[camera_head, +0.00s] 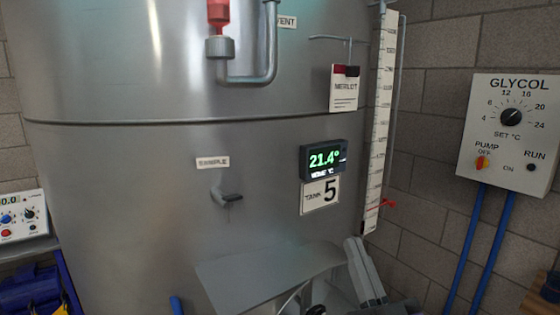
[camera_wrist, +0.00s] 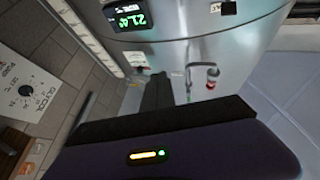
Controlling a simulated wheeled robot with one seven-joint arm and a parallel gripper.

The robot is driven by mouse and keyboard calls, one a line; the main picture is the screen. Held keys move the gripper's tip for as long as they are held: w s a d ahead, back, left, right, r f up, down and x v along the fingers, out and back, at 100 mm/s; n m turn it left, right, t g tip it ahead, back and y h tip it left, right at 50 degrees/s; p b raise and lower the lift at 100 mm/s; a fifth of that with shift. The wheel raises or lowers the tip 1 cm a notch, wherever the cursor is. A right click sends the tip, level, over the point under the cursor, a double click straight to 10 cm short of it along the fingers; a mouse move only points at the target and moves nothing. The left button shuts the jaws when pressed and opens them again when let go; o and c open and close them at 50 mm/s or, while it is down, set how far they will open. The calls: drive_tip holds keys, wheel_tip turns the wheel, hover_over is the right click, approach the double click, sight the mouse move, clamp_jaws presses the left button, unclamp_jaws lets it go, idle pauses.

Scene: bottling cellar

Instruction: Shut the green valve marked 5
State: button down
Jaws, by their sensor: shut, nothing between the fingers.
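No green valve shows in either view. A small sample tap (camera_head: 227,197) with a dark lever sits on the tank front under a "SAMPLE" label. My gripper (camera_wrist: 158,82) is seen in the wrist view as dark fingers that are shut and empty, pointing toward the tank wall.
A display (camera_head: 324,158) reads 21.4°. A glycol control box (camera_head: 511,135) with blue pipes hangs on the right wall. A grey plate (camera_head: 270,275) juts out below the tap. A red-ended pipe (camera_head: 246,76) is above.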

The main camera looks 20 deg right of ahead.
drive_tip(key=w+r+n+t+y, duration=0.1)
drive_tip(key=w+r+n+y, duration=0.3)
drive_tip(key=r, duration=1.2)
drive_tip(key=w+r+n+t+y, duration=0.15)
drive_tip(key=w+r+n, duration=0.4)
drive_tip(key=r, duration=0.95)
drive_tip(key=s+a+r+n+g+y, duration=0.2)
drive_tip(key=a+r+n, duration=0.15)
drive_tip(key=r, duration=0.55)
drive_tip(key=s+a+r+n+g+y+b, duration=0.1)
drive_tip(key=s+a+r+n, duration=0.2)
drive_tip(key=r, duration=0.6)
drive_tip(key=s+a+r+n+g+y, duration=0.1)
drive_tip(key=a+r+n+g+y, duration=0.2)
drive_tip(key=r, duration=0.6)
wheel_tip(320, 180, down, 6)
drive_tip(key=w+d+n+g+h, duration=0.1)
drive_tip(key=w+n+g+h, duration=0.2)
drive_tip(key=h, duration=0.2)
drive_tip(key=shift+f, duration=0.25)
